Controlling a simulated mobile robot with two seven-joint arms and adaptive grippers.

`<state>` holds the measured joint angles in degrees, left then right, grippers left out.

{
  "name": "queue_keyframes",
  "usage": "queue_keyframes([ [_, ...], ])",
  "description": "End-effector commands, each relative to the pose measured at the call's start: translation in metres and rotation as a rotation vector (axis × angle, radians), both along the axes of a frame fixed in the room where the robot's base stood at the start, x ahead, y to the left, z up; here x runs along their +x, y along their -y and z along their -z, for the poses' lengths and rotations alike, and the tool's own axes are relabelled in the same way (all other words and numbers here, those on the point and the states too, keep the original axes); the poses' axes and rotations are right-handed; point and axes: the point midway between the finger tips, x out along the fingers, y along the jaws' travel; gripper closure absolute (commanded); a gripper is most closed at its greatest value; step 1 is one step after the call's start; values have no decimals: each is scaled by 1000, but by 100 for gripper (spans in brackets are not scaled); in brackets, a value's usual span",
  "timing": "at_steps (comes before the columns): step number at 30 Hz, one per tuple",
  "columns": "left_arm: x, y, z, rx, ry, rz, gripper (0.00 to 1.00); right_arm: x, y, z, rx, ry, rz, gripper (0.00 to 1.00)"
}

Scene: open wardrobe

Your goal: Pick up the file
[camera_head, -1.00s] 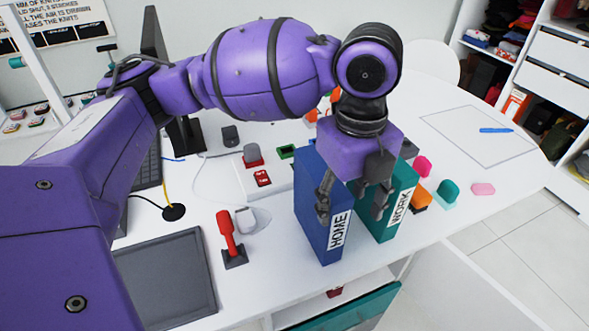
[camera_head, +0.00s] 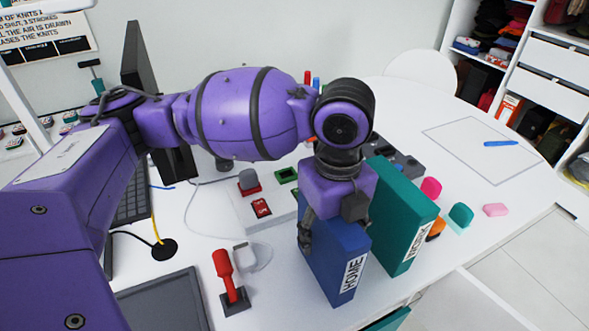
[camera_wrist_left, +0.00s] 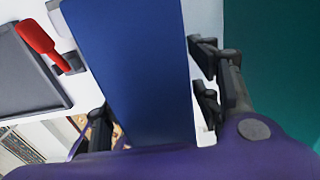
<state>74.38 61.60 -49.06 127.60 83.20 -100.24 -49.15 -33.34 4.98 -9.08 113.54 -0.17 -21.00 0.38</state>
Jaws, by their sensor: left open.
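The blue file marked HOME (camera_head: 337,262) stands upright on the white table, and it also fills the middle of the left wrist view (camera_wrist_left: 137,70). The teal file marked WORK (camera_head: 402,215) stands upright just to its right, and part of it shows at the right of the wrist view (camera_wrist_left: 278,60). My left gripper (camera_head: 330,228) is open above the blue file, with a finger on either side of its top part. In the wrist view the blue file lies between the spread fingers, with a visible gap on the left. My right gripper is not seen.
A red-handled tool on a dark base (camera_head: 226,272) stands left of the blue file, near a dark pad (camera_head: 165,305). Small coloured blocks (camera_head: 461,215) lie right of the teal file. A sheet with a blue pen (camera_head: 501,143) lies at the right.

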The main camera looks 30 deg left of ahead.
Motion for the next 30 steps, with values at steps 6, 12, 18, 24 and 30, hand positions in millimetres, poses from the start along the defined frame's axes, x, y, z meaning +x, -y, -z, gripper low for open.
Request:
queue_keyframes([
  [6, 0, 0, 21, 0, 0, 0, 43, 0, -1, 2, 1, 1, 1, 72],
  [12, 0, 0, 20, 0, 3, 0, 43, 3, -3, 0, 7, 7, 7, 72],
  [18, 1, 0, 20, 0, 4, 0, 68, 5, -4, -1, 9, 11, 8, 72],
  [24, 1, 0, 20, 0, 4, 0, 94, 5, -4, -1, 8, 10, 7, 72],
  [30, 1, 0, 19, -1, 6, 1, 100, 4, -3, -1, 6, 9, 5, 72],
])
